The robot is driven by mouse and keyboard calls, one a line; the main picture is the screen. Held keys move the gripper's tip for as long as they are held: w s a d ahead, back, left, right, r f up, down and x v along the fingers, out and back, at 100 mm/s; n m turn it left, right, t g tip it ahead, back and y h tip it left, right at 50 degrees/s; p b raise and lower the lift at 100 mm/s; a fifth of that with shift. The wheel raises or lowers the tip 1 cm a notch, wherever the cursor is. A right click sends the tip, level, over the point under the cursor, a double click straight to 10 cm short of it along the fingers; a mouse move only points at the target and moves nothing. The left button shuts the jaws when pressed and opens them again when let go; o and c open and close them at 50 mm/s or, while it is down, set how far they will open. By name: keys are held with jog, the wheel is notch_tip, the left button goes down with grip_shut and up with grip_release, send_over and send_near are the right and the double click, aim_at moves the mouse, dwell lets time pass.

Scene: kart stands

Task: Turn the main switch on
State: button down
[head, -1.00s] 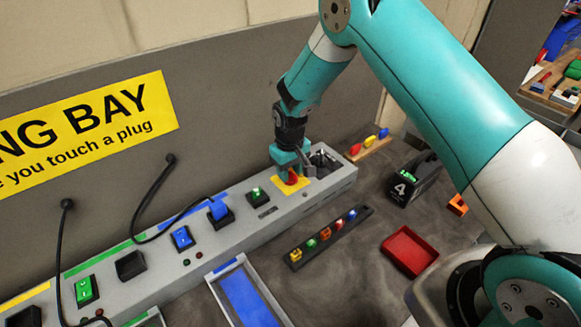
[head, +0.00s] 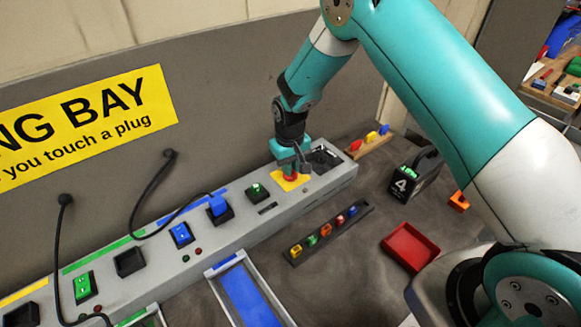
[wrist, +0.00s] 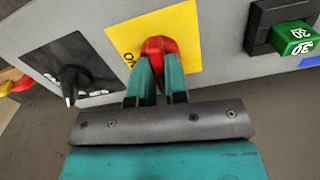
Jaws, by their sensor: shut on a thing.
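The main switch is a red knob (head: 290,178) on a yellow plate (head: 283,185) on top of the long grey bench unit. In the wrist view the red knob (wrist: 158,45) stands out from the yellow plate (wrist: 182,20), and the lettering "ON" shows at the plate's left. My gripper (wrist: 157,78) is shut on the red knob, with one green finger on each side. In the head view my gripper (head: 289,167) points down at the plate and hides part of the knob.
A black dial with a pointer knob (wrist: 70,82) is to the left of the plate in the wrist view, a green block (wrist: 297,40) to the right. A rack of coloured pieces (head: 325,234), a red tray (head: 410,247) and a black box marked 4 (head: 412,180) stand in front.

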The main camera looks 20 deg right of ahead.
jog(key=m+b, duration=0.2)
jog(key=m, duration=0.2)
jog(key=shift+f, duration=0.1)
jog(key=m+b, duration=0.1)
jog(key=m, duration=0.3)
jog(key=shift+b, duration=0.4)
jog(key=m+b, duration=0.1)
jog(key=m, duration=0.3)
jog(key=shift+m+b, duration=0.55)
jog(key=shift+m, duration=1.65)
jog(key=c, duration=1.1)
grip_release()
jog(key=shift+c, duration=0.2)
notch_tip(320, 180, up, 18)
jog(key=b, duration=0.3)
jog(key=shift+f, duration=0.15)
